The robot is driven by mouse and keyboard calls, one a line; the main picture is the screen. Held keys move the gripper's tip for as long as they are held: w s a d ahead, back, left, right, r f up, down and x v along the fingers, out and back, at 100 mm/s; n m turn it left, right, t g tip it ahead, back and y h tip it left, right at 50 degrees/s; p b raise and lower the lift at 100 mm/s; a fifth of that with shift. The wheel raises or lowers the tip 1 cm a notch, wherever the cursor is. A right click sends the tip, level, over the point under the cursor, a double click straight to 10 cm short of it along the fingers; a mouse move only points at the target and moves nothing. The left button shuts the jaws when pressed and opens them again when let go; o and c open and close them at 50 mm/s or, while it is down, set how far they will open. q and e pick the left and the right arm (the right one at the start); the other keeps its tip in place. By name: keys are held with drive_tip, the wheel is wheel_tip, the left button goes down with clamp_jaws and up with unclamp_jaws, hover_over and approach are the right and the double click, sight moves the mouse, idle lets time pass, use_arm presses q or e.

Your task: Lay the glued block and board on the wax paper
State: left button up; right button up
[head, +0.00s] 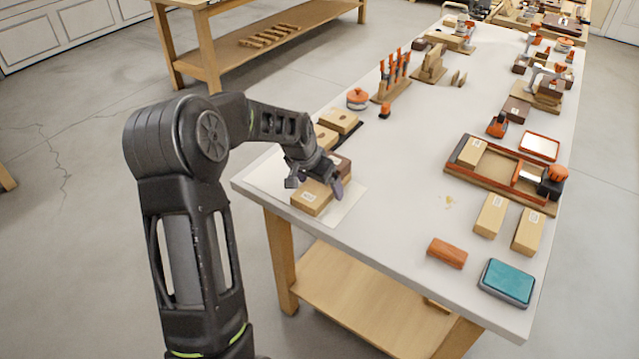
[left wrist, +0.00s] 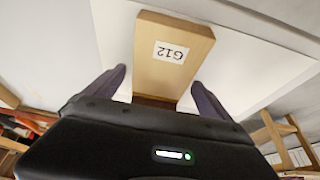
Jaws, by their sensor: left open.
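The light wooden block marked G12 (head: 311,197) lies on the wax paper (head: 345,212) at the left end of the bench. A darker brown wooden piece (head: 341,162), likely the board, shows behind it, partly hidden by my gripper. My left gripper (head: 318,184) is right over them, its fingers apart. In the left wrist view the block (left wrist: 172,60) lies between and beyond the two open fingers (left wrist: 158,88), with a strip of darker wood (left wrist: 154,101) at its near end. The white paper (left wrist: 235,60) shows around it. Whether the fingers touch the wood cannot be told. My right gripper is out of view.
Two light blocks (head: 338,121) sit on a dark mat behind the paper. An orange-lidded jar (head: 357,98) stands further back. A wooden tray (head: 490,185), loose blocks (head: 491,215), an orange-brown block (head: 447,253) and a teal pad (head: 507,282) lie to the right. The bench middle is clear.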

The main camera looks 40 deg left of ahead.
use_arm(q)
drive_tip(key=v, duration=1.2)
drive_tip(key=shift+r, duration=0.1)
drive_tip(key=shift+s, duration=0.1)
idle(0.4)
